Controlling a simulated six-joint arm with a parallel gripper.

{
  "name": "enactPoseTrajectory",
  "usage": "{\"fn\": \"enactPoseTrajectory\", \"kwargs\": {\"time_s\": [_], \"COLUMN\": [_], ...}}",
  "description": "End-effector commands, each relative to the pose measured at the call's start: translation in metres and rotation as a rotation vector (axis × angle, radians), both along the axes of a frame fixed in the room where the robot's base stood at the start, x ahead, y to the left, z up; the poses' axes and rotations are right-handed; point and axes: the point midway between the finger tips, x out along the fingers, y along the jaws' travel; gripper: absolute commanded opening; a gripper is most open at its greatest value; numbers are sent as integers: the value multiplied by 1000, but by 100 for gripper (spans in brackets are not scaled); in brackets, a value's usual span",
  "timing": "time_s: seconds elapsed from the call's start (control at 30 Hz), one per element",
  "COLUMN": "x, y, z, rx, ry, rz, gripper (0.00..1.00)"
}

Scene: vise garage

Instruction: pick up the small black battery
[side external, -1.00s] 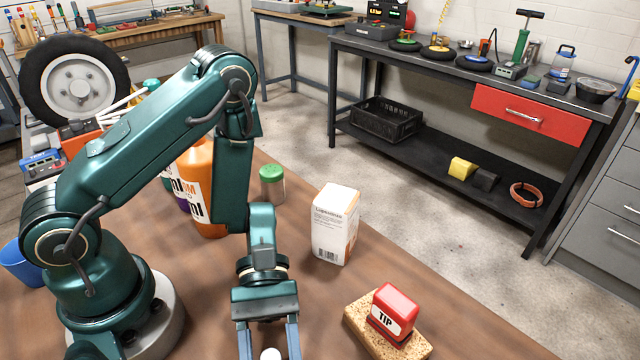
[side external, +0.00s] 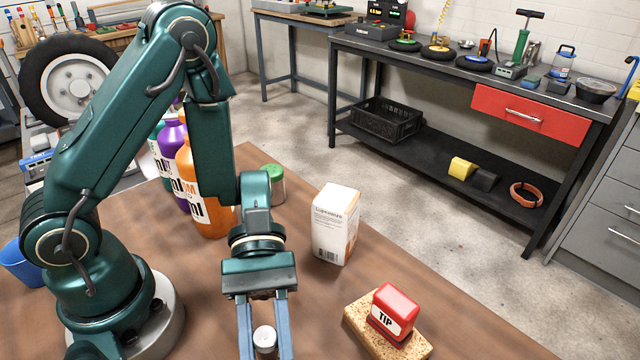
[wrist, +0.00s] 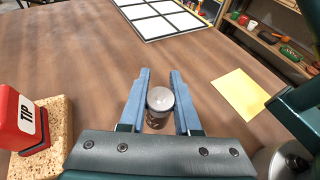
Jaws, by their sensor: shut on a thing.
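My gripper (side external: 267,354) points down near the bottom edge of the side view. Its two blue fingers are closed on a small upright cylinder (side external: 265,339) with a pale grey top, which I take as the battery. In the wrist view the cylinder (wrist: 159,102) sits between the fingers (wrist: 160,76), its side darker with small markings. Its lower end is hidden. It appears raised with the gripper, but how high it is above the table I cannot tell.
A red TIP stamp (side external: 392,310) rests on a cork-like block (side external: 360,323) right of my gripper. A white box (side external: 334,225), a green-lidded jar (side external: 274,186) and bottles (side external: 203,190) stand behind. A yellow sheet (wrist: 238,93) and a gridded white panel (wrist: 158,17) lie on the brown table.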

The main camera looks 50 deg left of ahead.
Motion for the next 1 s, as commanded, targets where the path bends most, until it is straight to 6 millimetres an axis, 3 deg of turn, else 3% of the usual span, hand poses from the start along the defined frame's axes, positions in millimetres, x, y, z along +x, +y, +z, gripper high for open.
{"fn": "enactPoseTrajectory", "kwargs": {"time_s": [0.33, 1.0], "x": [1, -2], "y": [0, -4], "z": [40, 53], "rx": [-1, -1], "ry": [-5, -5], "rz": [0, -38], "gripper": [0, 0]}}
